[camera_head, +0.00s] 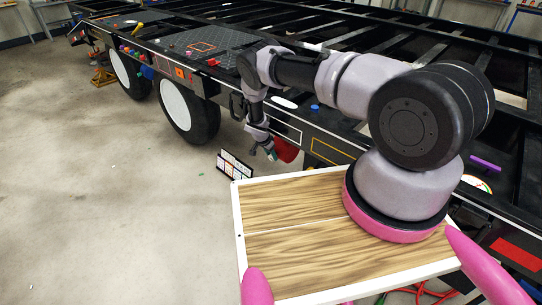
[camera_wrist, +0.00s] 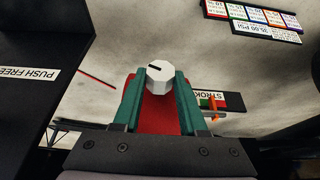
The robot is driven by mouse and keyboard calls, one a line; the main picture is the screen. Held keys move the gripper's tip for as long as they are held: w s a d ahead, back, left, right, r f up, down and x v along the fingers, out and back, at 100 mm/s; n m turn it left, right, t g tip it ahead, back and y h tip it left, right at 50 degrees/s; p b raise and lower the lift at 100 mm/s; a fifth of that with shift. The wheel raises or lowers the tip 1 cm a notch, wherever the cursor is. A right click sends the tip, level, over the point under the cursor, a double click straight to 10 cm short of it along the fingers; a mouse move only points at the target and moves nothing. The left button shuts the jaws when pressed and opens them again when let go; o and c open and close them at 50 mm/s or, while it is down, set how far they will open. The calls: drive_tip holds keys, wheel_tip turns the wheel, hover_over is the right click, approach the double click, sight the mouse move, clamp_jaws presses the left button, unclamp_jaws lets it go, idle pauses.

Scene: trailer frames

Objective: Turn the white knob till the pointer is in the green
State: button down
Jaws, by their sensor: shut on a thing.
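The white knob (camera_wrist: 160,74), many-sided with a dark line on its face, shows in the wrist view. My gripper (camera_wrist: 157,82) has its two green fingers on either side of the knob, shut on it. A red part (camera_wrist: 157,115) lies behind, between the fingers. To the right is a label reading "STROK…" (camera_wrist: 207,93) with a red and a green patch (camera_wrist: 234,100). A thin orange piece (camera_wrist: 213,104) stands by them; I cannot tell whether it is the pointer. In the head view my gripper (camera_head: 270,152) is low at the trailer's side, by a red part (camera_head: 287,150); the knob is hidden there.
The black trailer frame (camera_head: 310,120) runs along my arm, with wheels (camera_head: 180,105) at left. A card of coloured labels (camera_head: 235,165) stands near the gripper. A dark panel marked "PUSH FREE…" (camera_wrist: 30,90) is close at left in the wrist view.

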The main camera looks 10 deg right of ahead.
drive_tip(key=t+y, duration=0.1)
drive_tip(key=m+t+y, duration=0.1)
drive_tip(key=t, duration=0.1)
drive_tip(key=s+d+t+y, duration=0.1)
drive_tip(key=shift+f+t, duration=0.15)
drive_tip(key=shift+t, duration=0.15)
drive_tip(key=shift+a+m+t+y, duration=0.15)
drive_tip(key=shift+m+t+y, duration=0.15)
drive_tip(key=shift+t+y, duration=0.35)
drive_tip(key=shift+a, duration=0.1)
drive_tip(key=shift+c, duration=2.3)
unclamp_jaws()
drive_tip(key=v, duration=1)
drive_tip(key=shift+s, duration=0.4)
